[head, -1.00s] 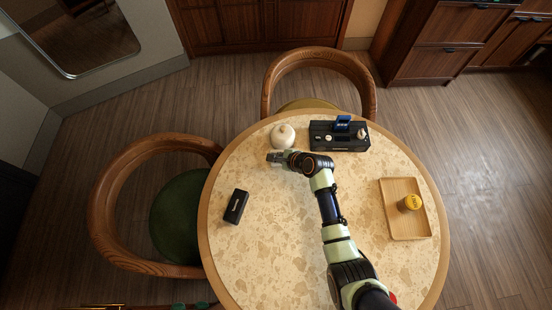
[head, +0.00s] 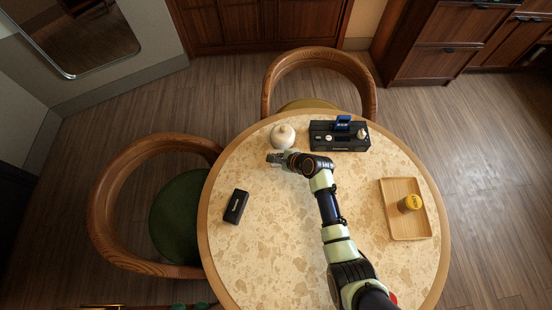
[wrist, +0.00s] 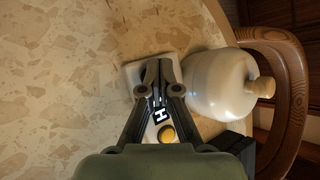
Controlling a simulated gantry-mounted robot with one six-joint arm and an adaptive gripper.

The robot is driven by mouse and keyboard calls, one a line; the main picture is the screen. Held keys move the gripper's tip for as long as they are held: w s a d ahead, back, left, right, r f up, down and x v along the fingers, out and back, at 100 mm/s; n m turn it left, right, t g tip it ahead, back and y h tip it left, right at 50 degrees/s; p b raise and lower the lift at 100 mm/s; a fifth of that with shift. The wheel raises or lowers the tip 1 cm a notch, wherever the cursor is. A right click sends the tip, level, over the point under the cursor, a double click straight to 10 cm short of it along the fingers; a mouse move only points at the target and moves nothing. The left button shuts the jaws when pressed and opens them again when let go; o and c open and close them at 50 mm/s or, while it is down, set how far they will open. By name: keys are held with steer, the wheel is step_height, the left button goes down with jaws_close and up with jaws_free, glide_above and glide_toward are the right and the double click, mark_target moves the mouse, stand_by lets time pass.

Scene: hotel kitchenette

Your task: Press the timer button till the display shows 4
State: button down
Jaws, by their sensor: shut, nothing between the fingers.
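The timer (wrist: 135,78) is a pale grey box in the wrist view, below my gripper. A small black display (wrist: 161,115) with a light mark like an H or a sideways 4 shows between the fingers; I cannot read it for certain. A round yellow button (wrist: 167,133) lies beside the display, nearer the palm. My gripper (wrist: 155,66) is shut and empty, its fingertips over the timer's far end, away from the button. I cannot tell whether they touch it. In the head view, my gripper (head: 269,158) mostly hides the timer.
A cream round pot (head: 283,136) with a knob stands close beside my gripper. A black box (head: 322,142) with a blue piece is behind it to the right. A small black case (head: 236,207) lies at left; a wooden tray (head: 395,230) holds a yellow-topped jar (head: 410,203).

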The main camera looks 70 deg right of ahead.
steer(key=shift+r, duration=0.1)
steer(key=shift+r+p, duration=0.65)
steer(key=shift+p, duration=0.35)
step_height(320, 180, up, 5)
steer(key=p, duration=0.5)
stand_by(1.4)
step_height(320, 180, up, 4)
steer(key=p, duration=0.6)
step_height(320, 180, down, 7)
steer(key=b, duration=0.8)
steer(key=shift+f, duration=0.2)
steer(key=shift+f+b, duration=0.7)
steer(key=shift+f, duration=0.15)
